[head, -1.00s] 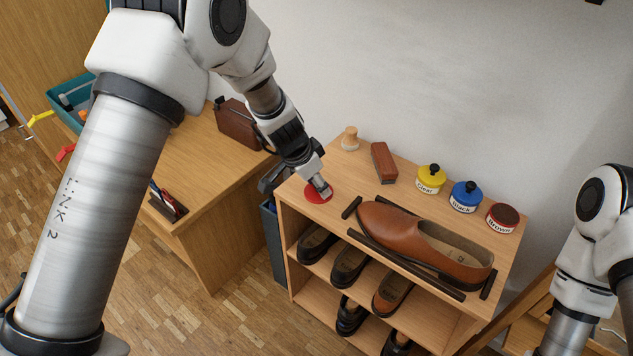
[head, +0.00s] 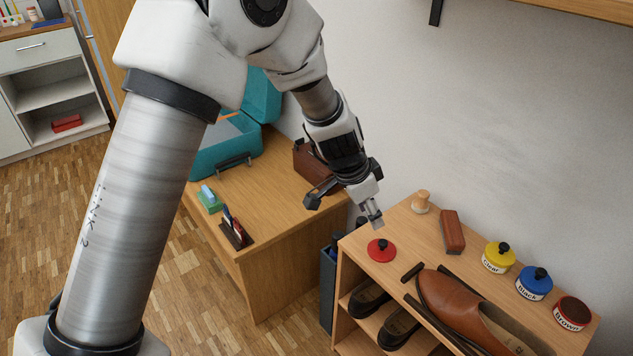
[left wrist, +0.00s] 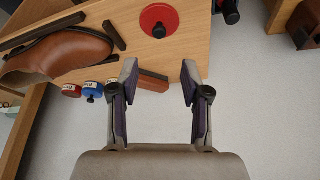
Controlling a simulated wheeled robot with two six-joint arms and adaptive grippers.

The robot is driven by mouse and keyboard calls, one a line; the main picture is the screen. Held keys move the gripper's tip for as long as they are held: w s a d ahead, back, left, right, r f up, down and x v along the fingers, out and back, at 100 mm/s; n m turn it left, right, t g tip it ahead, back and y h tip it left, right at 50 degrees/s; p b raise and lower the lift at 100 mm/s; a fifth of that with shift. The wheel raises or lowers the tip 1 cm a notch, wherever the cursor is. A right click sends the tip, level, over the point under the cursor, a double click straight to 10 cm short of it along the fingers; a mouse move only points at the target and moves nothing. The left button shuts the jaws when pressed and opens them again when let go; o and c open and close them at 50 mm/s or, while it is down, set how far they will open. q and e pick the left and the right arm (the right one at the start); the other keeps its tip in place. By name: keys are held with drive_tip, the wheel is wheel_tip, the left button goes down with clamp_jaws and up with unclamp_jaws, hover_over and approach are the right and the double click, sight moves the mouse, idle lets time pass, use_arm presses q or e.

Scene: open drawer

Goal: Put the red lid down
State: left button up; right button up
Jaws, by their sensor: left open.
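The red lid (head: 381,250) with its black knob lies flat on the top of the wooden shoe rack (head: 402,236), near its left corner. It also shows in the left wrist view (left wrist: 150,22), apart from the fingers. My left gripper (head: 374,222) is open and empty, above and just behind the lid. In the left wrist view its two fingers (left wrist: 159,77) are spread with nothing between them. The Brown tin (head: 572,313) stands at the rack's right end with its dark red-brown open top showing. My right gripper is not in view.
A brown shoe (head: 462,305) lies among dark bars on the rack. A wooden brush (head: 452,232), a wooden knob-shaped piece (head: 421,202), a Clear tin (head: 498,257) and a Black tin (head: 534,283) stand behind. A desk (head: 268,222) with a teal box (head: 226,148) is left.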

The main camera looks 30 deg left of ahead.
use_arm(q)
drive_tip(key=s+a+f+n+g+y, duration=0.1)
drive_tip(key=s+a+f+n+y, duration=0.15)
drive_tip(key=s+f, duration=0.8)
drive_tip(key=s+a+f+n+g+y, duration=0.1)
drive_tip(key=s+a+f+n+g, duration=0.15)
drive_tip(key=s+f, duration=0.8)
drive_tip(key=s+f+n, duration=0.3)
drive_tip(key=s+f, duration=0.4)
drive_tip(key=s, duration=0.4)
wheel_tip(320, 180, up, 16)
drive_tip(key=p, duration=1.6)
drive_tip(key=shift+w+d+h, duration=0.3)
drive_tip(key=shift+w+h, duration=0.05)
